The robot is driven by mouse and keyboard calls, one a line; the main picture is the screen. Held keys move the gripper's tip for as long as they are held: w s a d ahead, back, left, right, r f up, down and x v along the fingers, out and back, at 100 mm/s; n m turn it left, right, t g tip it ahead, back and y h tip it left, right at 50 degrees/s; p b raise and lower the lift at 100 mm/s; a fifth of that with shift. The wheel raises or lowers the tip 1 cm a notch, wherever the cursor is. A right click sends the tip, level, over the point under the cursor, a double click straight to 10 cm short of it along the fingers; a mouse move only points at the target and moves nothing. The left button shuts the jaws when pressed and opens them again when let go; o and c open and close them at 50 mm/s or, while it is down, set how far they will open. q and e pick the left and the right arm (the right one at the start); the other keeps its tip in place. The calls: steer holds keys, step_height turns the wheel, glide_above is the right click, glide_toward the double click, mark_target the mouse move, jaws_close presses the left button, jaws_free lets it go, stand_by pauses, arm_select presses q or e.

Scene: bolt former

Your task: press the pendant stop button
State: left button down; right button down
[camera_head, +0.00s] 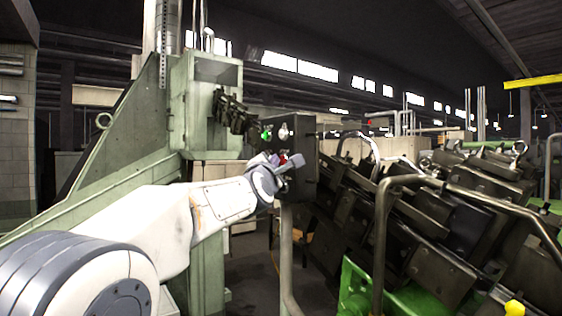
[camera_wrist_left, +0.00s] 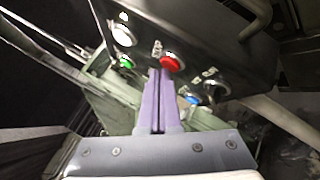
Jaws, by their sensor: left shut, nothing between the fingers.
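The pendant is a dark box (camera_head: 305,155) on a grey post, in the middle of the head view. Its face carries a red button (camera_head: 283,157), a green button (camera_head: 266,135) and a white button (camera_head: 284,132). My left gripper (camera_head: 268,160) is at the pendant face, shut and empty, partly covering the red button. In the left wrist view, the shut purple fingers (camera_wrist_left: 160,75) end just below and left of the red button (camera_wrist_left: 172,62). I cannot tell whether they touch it. My right gripper is not in view.
The left wrist view also shows the green button (camera_wrist_left: 127,62), a white button (camera_wrist_left: 122,35) and a blue button (camera_wrist_left: 193,98) close to the fingers. A green machine frame (camera_head: 125,150) stands left of the pendant. Dark machinery with bent pipe rails (camera_head: 385,210) fills the right.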

arm_select(q)
steer(key=shift+w+d, duration=0.25)
steer(key=shift+d, duration=0.05)
steer(key=shift+a, duration=0.1)
stand_by(0.5)
steer(key=shift+s+a+b, duration=0.55)
steer(key=shift+s+b, duration=0.05)
steer(key=shift+b, duration=0.15)
steer(key=s+a+b, duration=0.3)
steer(key=b, duration=0.1)
steer(key=shift+s+a+b, duration=0.15)
steer(key=shift+a+b, duration=0.2)
steer(key=shift+a, duration=0.05)
stand_by(0.5)
